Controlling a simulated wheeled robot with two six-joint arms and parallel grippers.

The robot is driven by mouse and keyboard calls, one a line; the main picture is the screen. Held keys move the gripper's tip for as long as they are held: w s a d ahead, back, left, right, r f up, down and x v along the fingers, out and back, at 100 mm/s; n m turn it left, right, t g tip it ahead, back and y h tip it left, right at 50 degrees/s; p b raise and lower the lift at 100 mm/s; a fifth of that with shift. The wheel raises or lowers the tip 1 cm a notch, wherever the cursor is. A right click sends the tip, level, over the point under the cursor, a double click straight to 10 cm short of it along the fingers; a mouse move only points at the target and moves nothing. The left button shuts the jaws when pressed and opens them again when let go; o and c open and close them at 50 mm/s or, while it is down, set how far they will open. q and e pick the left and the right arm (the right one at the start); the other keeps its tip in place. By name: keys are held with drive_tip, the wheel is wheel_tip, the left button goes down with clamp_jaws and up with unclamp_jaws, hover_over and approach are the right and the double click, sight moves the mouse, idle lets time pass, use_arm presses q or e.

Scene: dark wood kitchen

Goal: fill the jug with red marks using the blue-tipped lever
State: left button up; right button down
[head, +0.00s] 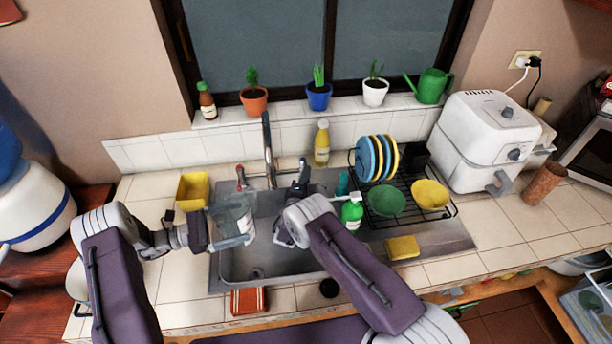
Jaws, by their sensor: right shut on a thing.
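The clear jug (233,212) is over the left part of the sink, below and left of the tap spout; its red marks are too small to make out. My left gripper (212,242) is beside the jug's lower left side, and its fingers are too unclear to tell whether they grip it. The tap (268,145) stands behind the sink, with a red-tipped lever (240,172) on its left. The blue-tipped lever (303,171) is on its right. My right gripper (299,188) is shut at this lever, partly hidden by my own wrist. Water cannot be made out.
A yellow container (193,190) stands left of the sink. A green soap bottle (352,213) and a dish rack (412,210) with plates and bowls are on the right. A yellow sponge (402,247) lies near the front edge. Potted plants line the sill.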

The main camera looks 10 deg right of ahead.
drive_tip(key=shift+d+f, duration=0.1)
drive_tip(key=shift+d+n+t+y, duration=0.4)
drive_tip(key=shift+n+y, duration=0.4)
drive_tip(key=shift+y, duration=0.4)
drive_tip(key=c, duration=1.4)
unclamp_jaws()
drive_tip(key=shift+o, duration=0.2)
drive_tip(key=v, duration=1.2)
drive_tip(key=shift+a, duration=0.1)
drive_tip(key=shift+c, duration=0.4)
